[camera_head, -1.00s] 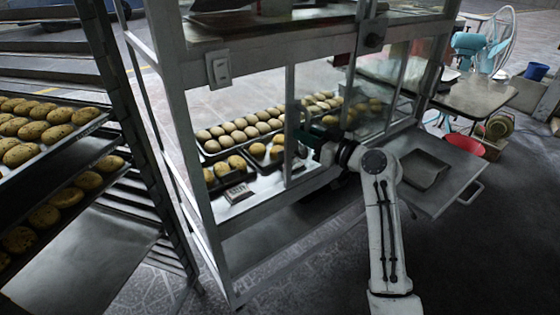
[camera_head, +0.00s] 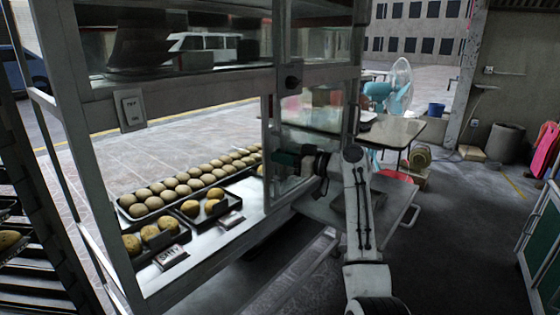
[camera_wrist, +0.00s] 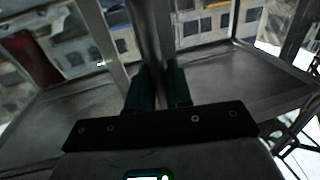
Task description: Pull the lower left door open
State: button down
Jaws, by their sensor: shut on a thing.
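The glass-fronted metal cabinet (camera_head: 200,95) stands in the head view. Its lower left section is open to the left, with trays of buns showing inside. A metal-framed glass panel (camera_head: 312,110) stands at the right of this opening. My gripper (camera_head: 287,160) is at the panel's left upright. In the wrist view my gripper's dark green fingers (camera_wrist: 158,90) are shut on a vertical metal bar (camera_wrist: 148,35). The bar looks like the door's frame or handle; which one I cannot tell. My gripper and wrist hide part of it.
Bun trays (camera_head: 165,212) and small labels (camera_head: 170,257) are on the lower shelf. A tray rack (camera_head: 30,200) stands at the left. A table (camera_head: 400,130) and a fan (camera_head: 400,75) are behind at the right. The floor (camera_head: 450,240) at the right is clear.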

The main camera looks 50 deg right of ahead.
jog(key=c, duration=1.2)
grip_release()
jog(key=s, duration=0.3)
jog(key=s+d+p, duration=0.1)
jog(key=s, duration=0.3)
jog(key=s+d+p, duration=0.1)
jog(key=s, duration=0.2)
jog(key=shift+s, duration=0.3)
